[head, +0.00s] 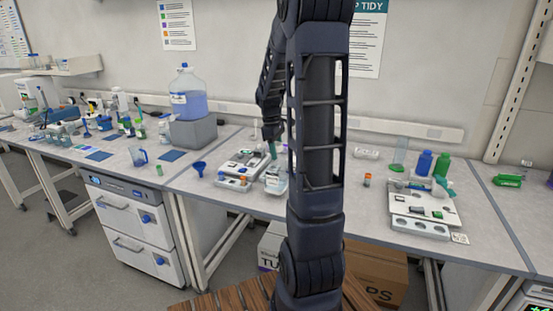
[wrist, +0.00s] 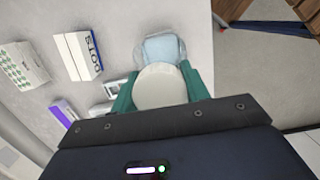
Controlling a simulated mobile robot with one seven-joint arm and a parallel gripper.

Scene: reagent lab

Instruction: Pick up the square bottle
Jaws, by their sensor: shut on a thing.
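The square bottle has a round white cap and a pale blue, see-through body, which shows beyond the cap in the wrist view (wrist: 163,46). My gripper (wrist: 160,92) has green fingers, one on each side of the cap, and is shut on the bottle. My arm hides part of this area. I cannot tell whether the bottle's base touches the bench.
In the wrist view, a white box marked "DOTS" (wrist: 80,55) and another box (wrist: 24,65) lie to the left. The bench edge is near the bottle.

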